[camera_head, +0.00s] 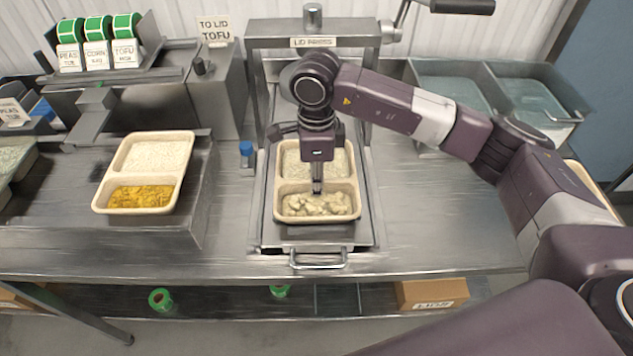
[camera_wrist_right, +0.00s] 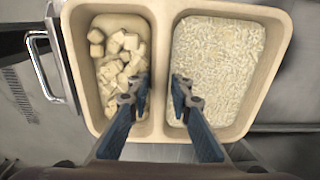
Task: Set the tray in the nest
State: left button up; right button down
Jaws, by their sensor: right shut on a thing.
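A beige two-compartment tray (camera_head: 318,219) holds rice in the far compartment and pale tofu cubes in the near one. It is at the metal nest (camera_head: 318,238) of the lid press, lying within the nest's outline. I cannot tell whether it rests fully on the nest's floor. My right gripper (camera_head: 317,187) points down over the tray and is shut on its middle divider. In the right wrist view, its fingers (camera_wrist_right: 159,84) straddle the divider (camera_wrist_right: 160,50), tofu on the left and rice on the right. My left gripper is not in view.
The lid press frame (camera_head: 312,41) stands behind the tray. A second tray (camera_head: 190,172) with rice and yellow food sits on the left platform. Grey bins (camera_head: 450,88) are at the back right. A handle (camera_head: 318,262) is at the nest's front.

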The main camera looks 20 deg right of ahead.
jog(key=shift+f+b, duration=0.1)
jog(key=shift+b, duration=0.35)
dwell(0.3)
jog(key=c, duration=1.2)
grip_release()
jog(key=shift+r+p, duration=1.85)
jog(key=shift+r, duration=2.15)
